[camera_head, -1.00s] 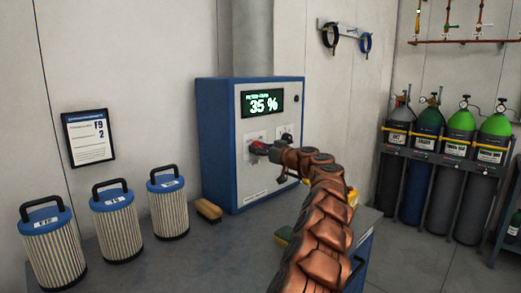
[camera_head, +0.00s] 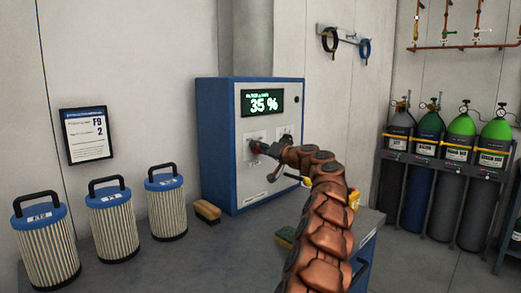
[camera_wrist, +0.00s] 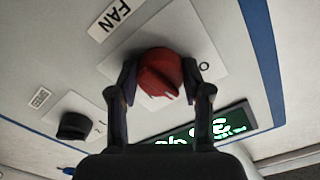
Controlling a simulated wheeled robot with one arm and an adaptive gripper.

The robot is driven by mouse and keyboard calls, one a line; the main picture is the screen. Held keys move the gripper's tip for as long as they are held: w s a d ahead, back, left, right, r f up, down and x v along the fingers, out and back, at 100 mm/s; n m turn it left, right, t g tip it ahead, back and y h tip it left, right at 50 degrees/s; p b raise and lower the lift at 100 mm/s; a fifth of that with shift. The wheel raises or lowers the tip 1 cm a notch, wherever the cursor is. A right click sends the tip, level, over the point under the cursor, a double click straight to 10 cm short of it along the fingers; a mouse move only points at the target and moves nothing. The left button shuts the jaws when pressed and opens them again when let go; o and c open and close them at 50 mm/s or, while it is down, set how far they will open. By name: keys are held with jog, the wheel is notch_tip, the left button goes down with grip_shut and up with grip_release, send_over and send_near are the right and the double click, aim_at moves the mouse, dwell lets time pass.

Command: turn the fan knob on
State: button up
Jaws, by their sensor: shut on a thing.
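The fan knob (camera_wrist: 158,72) is red and sits on a white plate next to a "FAN" label in the wrist view. My gripper (camera_wrist: 160,80) has one finger on each side of the knob and is shut on it. In the head view my gripper (camera_head: 262,148) reaches the front of the blue and white cabinet (camera_head: 222,140), and the knob there is mostly hidden by the gripper. The cabinet display (camera_head: 262,102) reads 35 %.
A black knob (camera_wrist: 74,126) sits beside the fan plate. Several filter cartridges (camera_head: 115,228) and a brush (camera_head: 207,211) stand or lie on the bench left of the cabinet. Gas cylinders (camera_head: 427,165) stand at the right.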

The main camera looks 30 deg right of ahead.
jog(key=m+p, duration=0.1)
jog(key=m, duration=0.1)
jog(key=m+p, duration=0.1)
jog(key=m, duration=0.2)
jog(key=shift+r+m+p, duration=0.25)
jog(key=shift+m+p, duration=0.05)
jog(key=shift+p, duration=0.1)
jog(key=m+p, duration=0.3)
jog(key=m, duration=0.2)
jog(key=shift+f, duration=0.15)
jog(key=shift+m, duration=0.3)
jog(key=o, duration=1.2)
jog(key=shift+f, duration=0.1)
jog(key=shift+c, duration=0.2)
jog(key=v, duration=1.2)
